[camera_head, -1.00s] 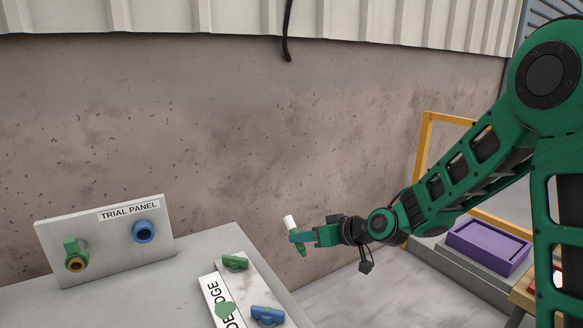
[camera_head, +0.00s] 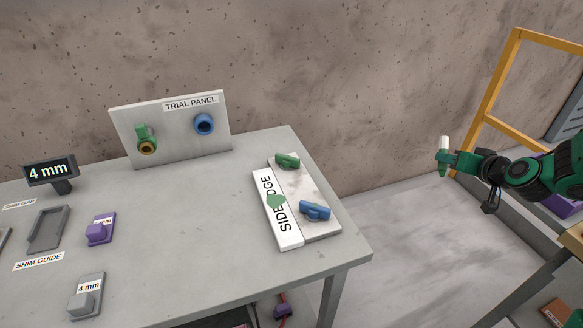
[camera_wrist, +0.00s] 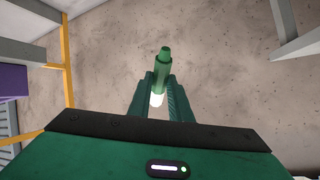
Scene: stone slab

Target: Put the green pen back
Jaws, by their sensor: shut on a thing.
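The green pen (camera_head: 443,168) has a white upper end and stands nearly upright in my gripper (camera_head: 449,158), at the right of the head view. My gripper is shut on it, in the air beyond the right edge of the grey table. In the wrist view the green pen (camera_wrist: 163,60) sticks out from between the two fingers of my gripper (camera_wrist: 160,88), its green tip away from the palm and its white end partly hidden between them. No labelled place for a pen can be made out.
The grey table (camera_head: 215,235) carries a trial panel (camera_head: 180,120), a stone slab (camera_head: 296,181) with green and blue pieces and a SIDE EDGE label, and shim blocks at left. A yellow frame (camera_head: 497,75) stands behind my arm. Floor between table and arm looks clear.

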